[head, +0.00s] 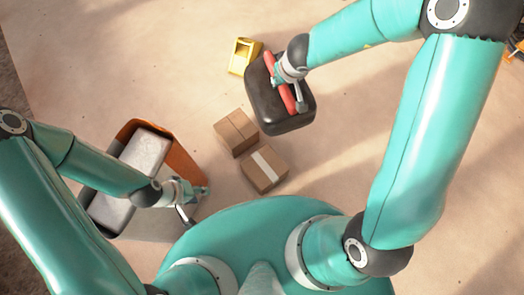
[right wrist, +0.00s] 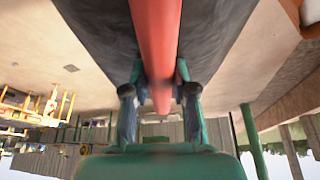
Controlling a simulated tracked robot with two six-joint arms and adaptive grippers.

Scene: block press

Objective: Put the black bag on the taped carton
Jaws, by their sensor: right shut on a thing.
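The black bag (head: 284,118) has a red handle and sits above the cartons in the head view. My right gripper (head: 297,92) is shut on the red handle (right wrist: 156,35), which runs between its fingers (right wrist: 160,98) in the right wrist view. I cannot tell how high the bag is off the floor. The taped carton (head: 264,169), brown with a pale tape strip, stands below the bag in the head view, with a bare top. My left gripper (head: 193,202) is empty, its fingers apart, beside the orange and grey bin.
A yellow object (head: 243,57) lies at the upper left of the bag. An orange and grey bin (head: 183,160) holds a grey block (head: 145,152).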

